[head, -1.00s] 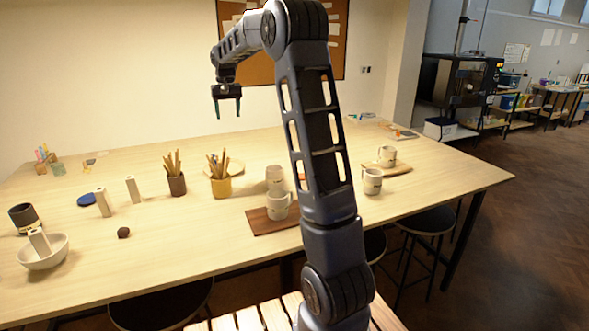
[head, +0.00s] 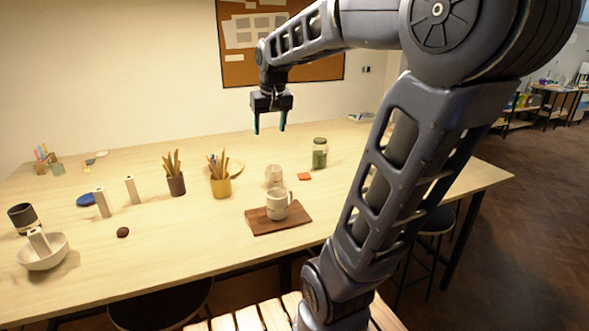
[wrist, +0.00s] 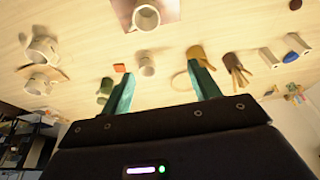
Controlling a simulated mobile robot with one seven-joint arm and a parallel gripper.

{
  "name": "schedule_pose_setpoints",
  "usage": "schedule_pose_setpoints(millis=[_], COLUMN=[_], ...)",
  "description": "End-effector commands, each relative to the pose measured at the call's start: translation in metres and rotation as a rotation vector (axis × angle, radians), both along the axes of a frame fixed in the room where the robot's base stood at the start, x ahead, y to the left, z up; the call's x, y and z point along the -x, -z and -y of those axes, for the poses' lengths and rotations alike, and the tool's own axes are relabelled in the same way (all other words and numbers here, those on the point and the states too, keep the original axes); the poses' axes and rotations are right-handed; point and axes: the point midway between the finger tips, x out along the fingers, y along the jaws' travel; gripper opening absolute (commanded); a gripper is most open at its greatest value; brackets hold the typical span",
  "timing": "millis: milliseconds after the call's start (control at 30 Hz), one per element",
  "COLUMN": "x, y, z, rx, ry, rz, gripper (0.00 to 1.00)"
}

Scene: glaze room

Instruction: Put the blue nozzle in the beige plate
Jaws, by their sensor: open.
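My gripper (head: 270,128) is open and empty, held in the air above the back middle of the table; its teal fingers show spread in the wrist view (wrist: 163,90).
A mug (head: 278,205) sits on a brown board (head: 295,222), with a cup (head: 274,176), orange block (head: 304,176) and green jar (head: 319,153) behind. A bowl (head: 42,262) stands left. The front middle is clear.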

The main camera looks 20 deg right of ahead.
Motion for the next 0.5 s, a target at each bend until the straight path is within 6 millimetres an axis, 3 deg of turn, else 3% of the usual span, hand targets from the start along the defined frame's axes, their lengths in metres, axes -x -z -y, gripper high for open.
schedule_pose_setpoints(millis=[33,300,500], x=[0.019,0.099,0.136], y=[0.005,0.042,0.068], z=[0.003,0.012,0.015], rx=[-0.001,0.0,0.0], ry=[0.002,0.003,0.004], rz=[0.012,0.059,0.084], gripper=[0.61,0.61,0.61])
